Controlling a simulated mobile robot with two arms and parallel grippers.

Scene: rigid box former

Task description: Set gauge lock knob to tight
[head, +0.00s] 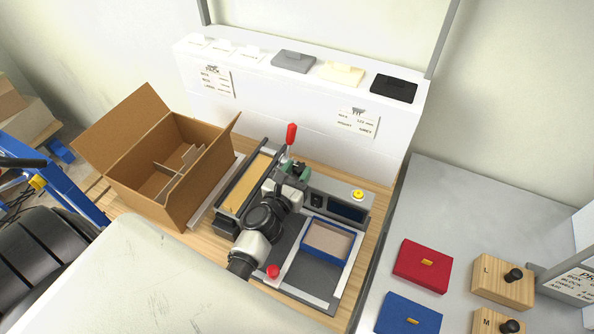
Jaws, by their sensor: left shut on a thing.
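The box former (318,262) stands on the wooden bench, with a grey bed, a blue-rimmed tray and a red-handled lever (290,134). My left arm reaches across it from below. My left gripper (296,173) is at the former's back middle, just below the lever, shut on what seems to be the gauge lock knob. The gripper and wrist hide the knob, so its setting cannot be read. Green parts show right at the fingertips. My right gripper is not in view.
An open cardboard box (172,160) with dividers stands close left of the former. A white shelf (290,98) with coloured samples rises behind. A red button (273,271) and a yellow button (357,194) are near the arm. A grey table (450,200) stands right, with red and blue boxes.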

